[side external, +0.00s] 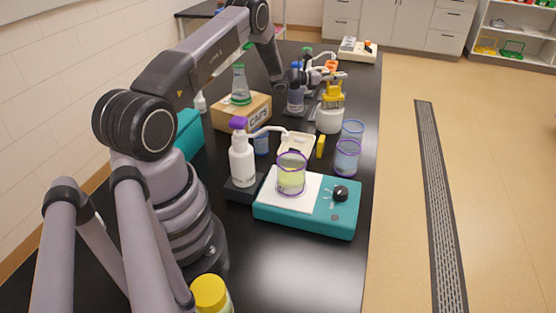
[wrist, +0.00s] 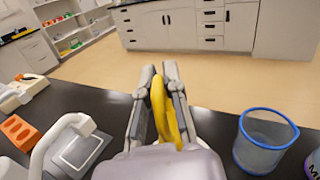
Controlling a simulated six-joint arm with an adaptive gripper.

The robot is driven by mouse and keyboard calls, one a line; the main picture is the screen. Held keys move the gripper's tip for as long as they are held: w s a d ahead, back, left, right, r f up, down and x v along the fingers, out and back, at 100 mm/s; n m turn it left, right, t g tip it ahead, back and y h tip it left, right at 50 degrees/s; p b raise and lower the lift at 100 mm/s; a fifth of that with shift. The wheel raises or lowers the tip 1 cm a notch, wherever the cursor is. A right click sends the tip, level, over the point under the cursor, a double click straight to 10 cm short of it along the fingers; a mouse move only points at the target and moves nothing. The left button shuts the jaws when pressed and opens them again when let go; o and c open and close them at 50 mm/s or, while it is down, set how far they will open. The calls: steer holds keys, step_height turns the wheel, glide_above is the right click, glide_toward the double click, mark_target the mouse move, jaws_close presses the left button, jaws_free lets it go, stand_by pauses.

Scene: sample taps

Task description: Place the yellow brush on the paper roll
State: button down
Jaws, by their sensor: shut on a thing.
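The yellow brush (side external: 333,98) is between the fingers of my gripper (side external: 330,82), directly over the white paper roll (side external: 329,121). In the wrist view the brush (wrist: 162,105) shows as a curved yellow shape between the two grey fingers of my gripper (wrist: 160,80), which is shut on it. In the side view the brush's lower end is at the top of the roll. I cannot tell whether they touch. The paper roll stands upright on the black bench and does not show in the wrist view.
A small yellow block (side external: 321,146), a spray bottle (side external: 242,160), a cardboard box (side external: 240,112) and a teal stirrer (side external: 307,215) are nearby. The bench's right edge is close.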

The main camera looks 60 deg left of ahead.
steer(key=shift+f, duration=0.15)
steer(key=c, duration=1.2)
jaws_free()
